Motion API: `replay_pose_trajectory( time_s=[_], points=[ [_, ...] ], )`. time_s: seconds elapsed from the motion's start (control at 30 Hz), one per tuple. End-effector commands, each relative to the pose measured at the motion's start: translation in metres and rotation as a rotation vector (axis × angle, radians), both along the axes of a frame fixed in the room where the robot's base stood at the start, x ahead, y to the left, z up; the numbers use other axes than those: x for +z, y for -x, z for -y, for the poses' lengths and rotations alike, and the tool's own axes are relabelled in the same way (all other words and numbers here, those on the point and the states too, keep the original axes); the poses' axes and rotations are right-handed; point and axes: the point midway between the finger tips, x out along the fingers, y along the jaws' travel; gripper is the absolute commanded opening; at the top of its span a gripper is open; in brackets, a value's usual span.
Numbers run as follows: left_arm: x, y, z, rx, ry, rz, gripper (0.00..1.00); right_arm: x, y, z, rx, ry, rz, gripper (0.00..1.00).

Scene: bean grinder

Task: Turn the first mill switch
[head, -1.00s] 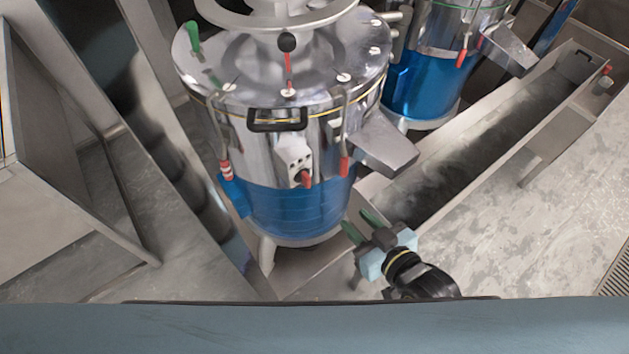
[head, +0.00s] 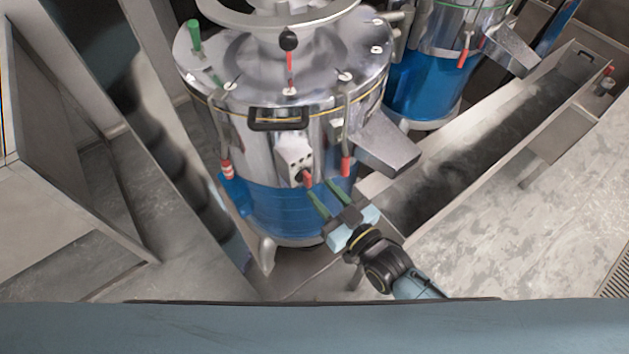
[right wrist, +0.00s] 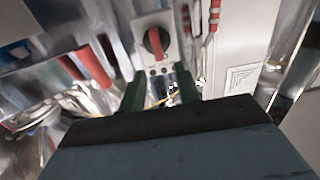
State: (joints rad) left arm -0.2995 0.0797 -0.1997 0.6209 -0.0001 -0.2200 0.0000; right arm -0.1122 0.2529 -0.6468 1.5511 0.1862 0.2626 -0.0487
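The first mill (head: 285,207) is a steel drum with a blue lower band, in the middle of the head view. Its switch box (head: 294,157) is light grey and carries a red switch (head: 307,179) low on its front. In the right wrist view the red switch (right wrist: 155,42) sits on a round black dial, upright in the picture. My right gripper (head: 318,187) has green fingers, spread apart and empty, just below and right of the switch. In the right wrist view the fingers (right wrist: 160,85) point towards the switch box, apart from the switch. My left gripper is not in view.
Red-handled clamps (head: 346,165) hang from the mill lid, one close right of the switch. A steel spout (head: 388,153) juts out on the right above a long trough (head: 440,165). A second blue mill (head: 420,85) stands behind.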

Motion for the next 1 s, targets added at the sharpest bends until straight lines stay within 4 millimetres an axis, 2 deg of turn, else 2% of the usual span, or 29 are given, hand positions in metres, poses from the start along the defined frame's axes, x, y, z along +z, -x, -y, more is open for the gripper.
replay_pose_trajectory(
  time_s=[0.1, 0.23, 0.6, 0.67, 0.87, 1.0],
  points=[
    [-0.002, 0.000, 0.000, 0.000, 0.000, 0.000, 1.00, 0.000, -0.016, -0.012, 0.000, 0.000, 0.000, 0.33],
    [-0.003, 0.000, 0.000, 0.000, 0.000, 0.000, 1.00, 0.000, -0.027, -0.020, 0.000, 0.000, -0.001, 0.33],
    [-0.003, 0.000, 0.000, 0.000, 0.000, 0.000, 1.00, 0.000, -0.032, -0.023, 0.000, 0.001, -0.002, 0.33],
    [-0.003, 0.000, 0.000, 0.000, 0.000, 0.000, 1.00, 0.000, -0.032, -0.023, 0.000, 0.001, -0.002, 0.28],
    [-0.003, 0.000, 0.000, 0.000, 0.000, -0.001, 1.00, 0.000, -0.031, -0.023, 0.000, 0.001, -0.002, 0.01],
    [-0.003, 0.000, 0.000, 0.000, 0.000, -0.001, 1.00, 0.000, -0.031, -0.023, 0.000, 0.001, -0.001, 0.00]
  ],
)
